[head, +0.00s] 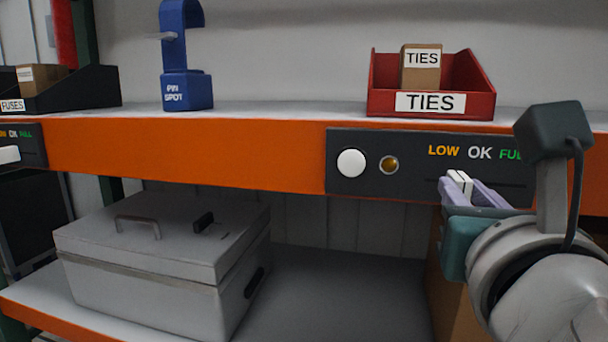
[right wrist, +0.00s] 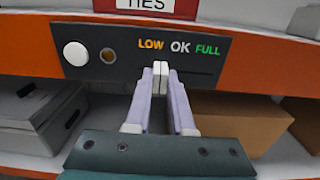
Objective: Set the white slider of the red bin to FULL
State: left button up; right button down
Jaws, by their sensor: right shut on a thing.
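The red bin (head: 431,84) labelled TIES sits on the orange-edged shelf and holds a brown TIES box. Below it a dark panel (head: 365,178) carries the words LOW, OK and FULL, also seen in the right wrist view (right wrist: 95,75). The white slider (right wrist: 161,68) stands below the words, between LOW and OK, with the slot running on to its right. My right gripper (head: 459,184) is shut on the slider, one pale purple finger on each side. My right arm covers part of FULL in the head view. My left gripper is not in view.
The panel also has a white round button (head: 351,163) and an amber lamp (head: 389,165). A blue PIN SPOT stand (head: 187,90) is on the shelf to the left. A grey lidded case (head: 150,260) and a cardboard box (right wrist: 235,118) are on the lower shelf.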

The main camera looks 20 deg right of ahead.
jog(key=s+d, duration=0.1)
jog(key=s+d+p, duration=0.1)
jog(key=d, duration=0.1)
jog(key=s+d+p, duration=0.1)
jog(key=d, duration=0.1)
jog(key=shift+s+d, duration=0.25)
jog(key=shift+d, duration=0.15)
jog(key=c, duration=1.2)
grip_release()
jog(key=shift+c, duration=0.2)
jog(key=o, duration=0.4)
jog(key=shift+d, duration=0.1)
jog(key=shift+o, duration=0.4)
